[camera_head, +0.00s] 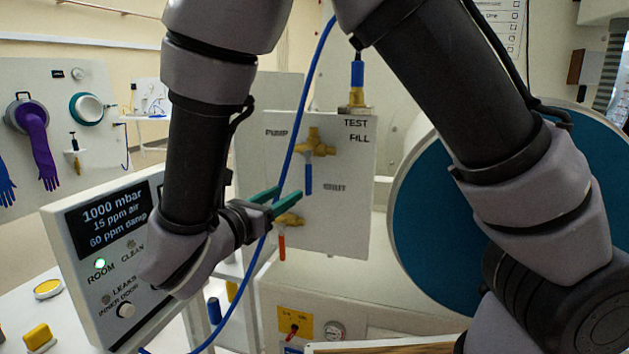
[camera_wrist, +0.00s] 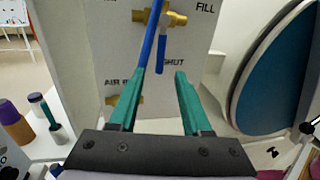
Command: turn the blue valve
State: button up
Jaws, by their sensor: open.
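The blue valve handle (camera_head: 308,180) hangs down from a brass valve body on a white panel, under the words PUMP and FILL. It also hangs down in the wrist view (camera_wrist: 162,53), above and beyond the fingertips, pointing toward SHUT. My gripper (camera_head: 289,193) has green fingers and is open and empty, just left of and near the handle's lower end. In the wrist view my gripper (camera_wrist: 160,74) has its two fingertips apart, with the handle's lower end in line with the gap. I see no contact with the handle.
A blue hose (camera_head: 296,135) runs down past the handle and close to my fingers. A red-handled valve (camera_head: 282,246) sits lower on the panel (camera_head: 345,215). A display box (camera_head: 105,250) stands at left; a large round teal door (camera_head: 435,225) is at right.

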aim_at(306, 181)
jog(key=x, duration=1)
jog(key=shift+d, duration=0.1)
grip_shut()
dwell(1.1)
